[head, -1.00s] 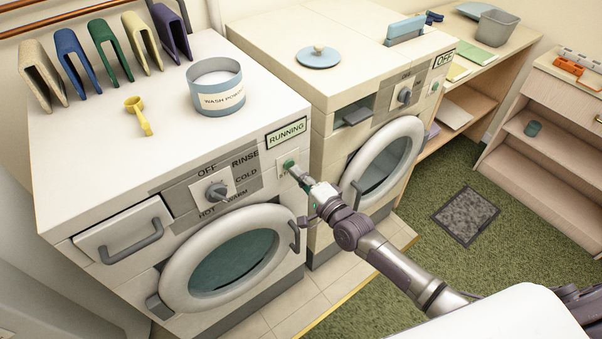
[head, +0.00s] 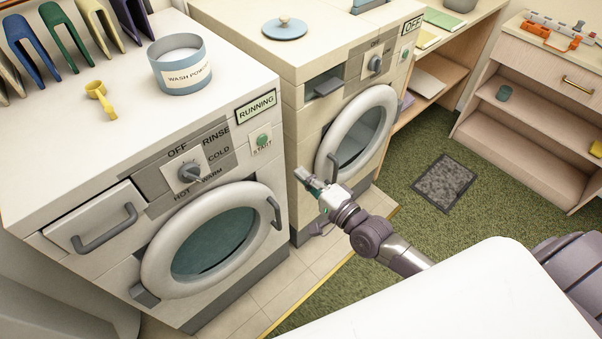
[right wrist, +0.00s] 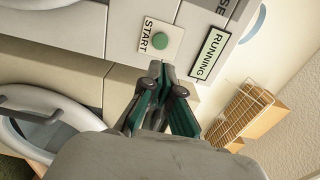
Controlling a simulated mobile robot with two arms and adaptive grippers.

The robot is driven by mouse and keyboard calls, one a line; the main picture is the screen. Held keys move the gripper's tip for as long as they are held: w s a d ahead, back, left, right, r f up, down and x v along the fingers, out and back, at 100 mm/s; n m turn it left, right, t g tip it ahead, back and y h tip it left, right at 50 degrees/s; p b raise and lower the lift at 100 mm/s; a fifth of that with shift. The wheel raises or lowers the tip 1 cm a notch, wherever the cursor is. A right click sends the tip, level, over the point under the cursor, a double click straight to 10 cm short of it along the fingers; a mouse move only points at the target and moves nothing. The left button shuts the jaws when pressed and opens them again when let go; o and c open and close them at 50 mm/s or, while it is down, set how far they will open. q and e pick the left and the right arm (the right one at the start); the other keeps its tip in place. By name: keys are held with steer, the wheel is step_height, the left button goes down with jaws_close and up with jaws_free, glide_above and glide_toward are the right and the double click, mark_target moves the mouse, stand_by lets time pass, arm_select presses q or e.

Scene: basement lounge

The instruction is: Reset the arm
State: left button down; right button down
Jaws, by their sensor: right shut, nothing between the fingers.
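My right gripper (head: 301,174) is shut and empty. In the head view it is in the air in front of the gap between the two machines, clear of the panel. In the right wrist view its closed fingertips (right wrist: 158,66) point toward the green start button (right wrist: 160,41) and look just short of it. The left washing machine (head: 228,84) has a sign (head: 255,107) reading RUNNING, and its start button (head: 262,140) is below the sign. Its round door (head: 180,285) and its drawer (head: 75,218) are closed. My left gripper is not in view.
The right machine (head: 300,60) has a sign reading OFF and a closed round door. Shelves stand beyond.

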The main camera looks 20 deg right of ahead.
stand_by(0.3)
steer(key=s+d+f+n+g+h, duration=0.2)
steer(key=s+f+n+g, duration=0.15)
steer(key=f, duration=0.65)
steer(key=s+d+f+n+g+h, duration=0.15)
steer(key=s+f, duration=0.35)
steer(key=f, duration=0.5)
steer(key=s+d+f+n+g+h, duration=0.1)
steer(key=s+d+f+n+g, duration=0.2)
steer(key=f, duration=0.8)
steer(key=s+f+n+g, duration=0.2)
steer(key=s+f, duration=0.3)
steer(key=s, duration=0.5)
steer(key=s+a+f+n+g+h, duration=0.1)
steer(key=s+f+n+g, duration=0.2)
steer(key=s, duration=0.7)
steer(key=s+a+f+n+g, duration=0.1)
steer(key=s+f+n+g, duration=0.2)
steer(key=s+f, duration=0.5)
steer(key=s, duration=0.2)
steer(key=shift+s+n+h, duration=0.3)
steer(key=shift+s+h, duration=0.05)
steer(key=shift+s, duration=0.05)
stand_by(1.2)
